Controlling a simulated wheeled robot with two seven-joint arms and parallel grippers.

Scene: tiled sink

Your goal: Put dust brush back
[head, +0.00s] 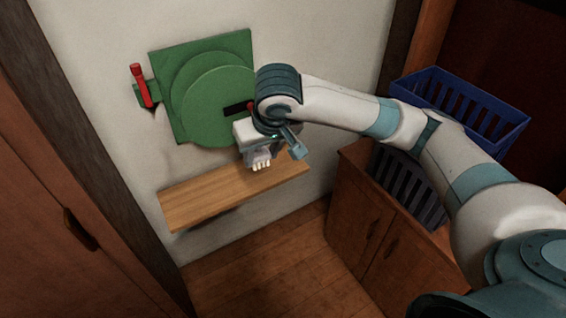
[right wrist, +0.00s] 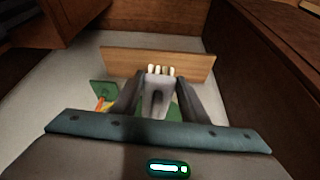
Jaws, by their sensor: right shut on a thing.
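My right gripper (head: 263,150) is shut on the dust brush (head: 260,163), a small grey piece with pale bristle tufts. In the head view, it appears in front of the wall, over the back part of the wooden shelf (head: 195,205). In the right wrist view, the brush (right wrist: 158,94) sits between the two fingers of the gripper (right wrist: 157,100), tufts pointing away from the wrist toward the shelf (right wrist: 120,62). Whether the brush touches the shelf is unclear. My left gripper is not in view.
A green panel (head: 195,70) with a round disc and dark slot is on the wall, with a red handle (head: 140,85) at its left. Blue crates (head: 480,105) are at the right, by a wooden cabinet (head: 355,220). The shelf's left part is clear.

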